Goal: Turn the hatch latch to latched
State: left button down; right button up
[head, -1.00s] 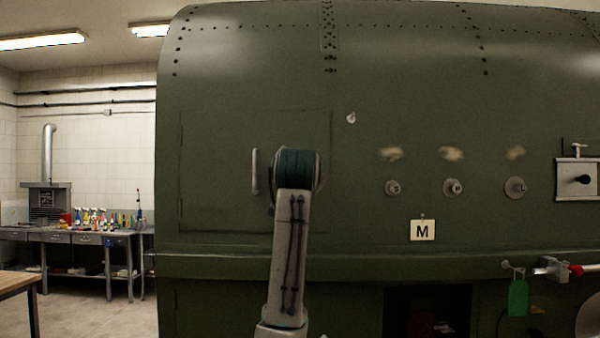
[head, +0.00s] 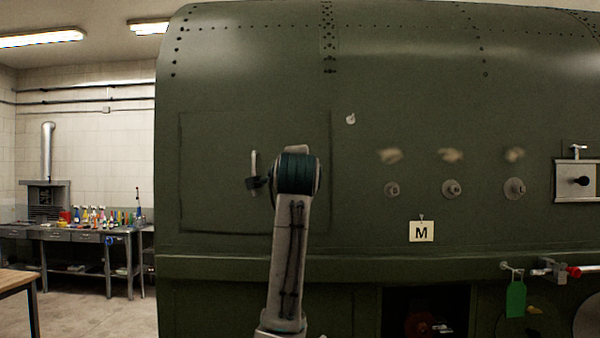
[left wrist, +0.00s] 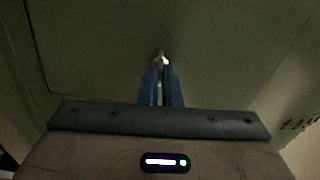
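The hatch (head: 215,150) is a rectangular panel outlined in the green fuselage skin. Its latch handle (head: 254,160) is a pale bar standing upright near the middle of the panel. My left gripper (head: 257,183) is at the lower part of the handle, partly hidden by my arm. In the left wrist view, the blue fingers of my left gripper (left wrist: 162,66) are close together, with the pale handle (left wrist: 163,58) showing between their tips. They look shut on it, though the contact is dim. My right gripper is not in view.
A small white fitting (head: 350,119) sits right of the hatch. Several round knobs, a card marked M (head: 422,231) and a boxed fitting (head: 577,181) lie further right. A ledge (head: 350,264) runs below. A workbench (head: 75,232) stands at the far left.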

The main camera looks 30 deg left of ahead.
pick_arm(q)
jog(key=shift+m, duration=0.5)
jog(key=c, duration=1.6)
grip_release()
jog(key=b+v, duration=0.5)
jog(key=v, duration=0.5)
jog(key=shift+s+d, duration=0.2)
jog(key=shift+s, duration=0.1)
